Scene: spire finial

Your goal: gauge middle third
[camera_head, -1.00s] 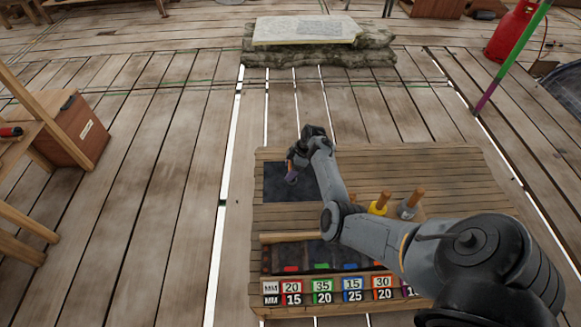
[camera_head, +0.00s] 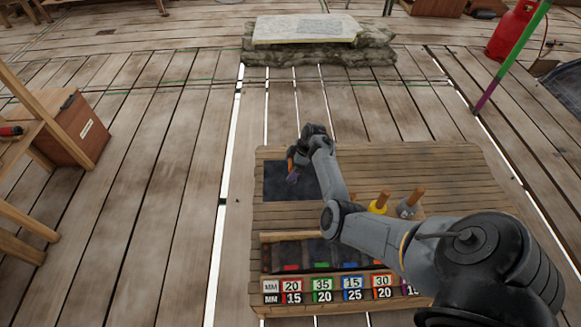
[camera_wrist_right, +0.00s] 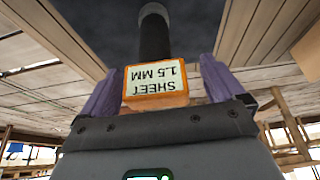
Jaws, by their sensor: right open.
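My right gripper (camera_head: 292,172) is over the dark square sheet (camera_head: 276,187) at the back left of the plank bench. In the right wrist view its purple fingers (camera_wrist_right: 160,68) stand apart, on either side of an orange block (camera_wrist_right: 155,99) with a white label reading "SHEET 1.5 MM", upside down. A black cylinder (camera_wrist_right: 154,35) rises behind the block. The gripper is open; whether a finger touches the block I cannot tell. My left gripper is not in view.
The slatted bench (camera_head: 420,160) carries yellow (camera_head: 378,207) and grey (camera_head: 407,209) wooden-handled tools right of my arm. A dark tray (camera_head: 285,255) lies in front, above a row of coloured number labels (camera_head: 322,291). My forearm hides the bench middle. A stone slab (camera_head: 305,30) stands behind.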

